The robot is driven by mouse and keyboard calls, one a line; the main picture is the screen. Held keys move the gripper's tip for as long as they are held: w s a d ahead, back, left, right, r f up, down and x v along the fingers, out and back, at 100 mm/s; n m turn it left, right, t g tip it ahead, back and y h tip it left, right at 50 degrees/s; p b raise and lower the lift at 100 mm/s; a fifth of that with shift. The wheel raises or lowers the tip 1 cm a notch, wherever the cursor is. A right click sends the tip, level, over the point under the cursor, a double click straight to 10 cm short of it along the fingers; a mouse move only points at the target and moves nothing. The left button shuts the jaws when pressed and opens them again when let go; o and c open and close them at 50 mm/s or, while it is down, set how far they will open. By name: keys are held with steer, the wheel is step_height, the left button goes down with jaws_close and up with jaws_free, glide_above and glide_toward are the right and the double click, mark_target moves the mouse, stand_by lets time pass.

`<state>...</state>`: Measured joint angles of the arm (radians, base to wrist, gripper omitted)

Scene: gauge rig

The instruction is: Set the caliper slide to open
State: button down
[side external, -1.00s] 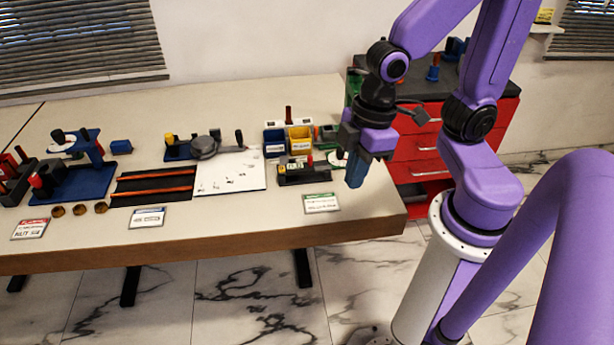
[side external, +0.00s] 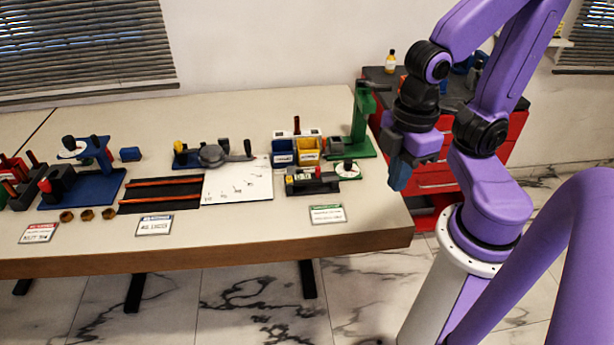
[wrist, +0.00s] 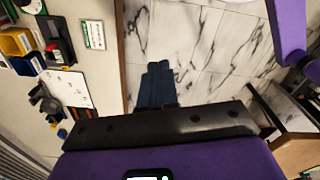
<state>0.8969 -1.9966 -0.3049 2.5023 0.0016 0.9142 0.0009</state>
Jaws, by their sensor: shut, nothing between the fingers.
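A low dark fixture (side external: 313,181) with a small red knob on its top lies near the right end of the table. It may be the caliper, but its slide position is too small to read. It also shows in the wrist view (wrist: 57,50) at the upper left. My gripper (side external: 398,185) is shut and empty, pointing down just beyond the table's right end, apart from the fixture. In the wrist view its blue fingers (wrist: 158,66) are together over the marble floor. A label card with a green band (side external: 327,214) lies in front of the fixture.
A green stand (side external: 363,130) rises at the table's back right corner. Blue and yellow bins (side external: 308,149) stand behind the fixture. A white plate (side external: 238,182) lies to its left. A red drawer cabinet (side external: 440,175) stands behind my arm. The table's front right corner is clear.

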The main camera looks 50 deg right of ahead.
stand_by(0.4)
steer(key=c, duration=1.4)
jaws_free()
steer(key=shift+c, duration=0.2)
steer(key=o, duration=0.3)
steer(key=shift+w, duration=0.25)
steer(key=shift+o, duration=0.2)
steer(key=n, duration=0.5)
glide_above(318, 168)
step_height(318, 168, down, 5)
step_height(318, 168, down, 17)
steer(key=shift+d+f, duration=0.1)
jaws_close()
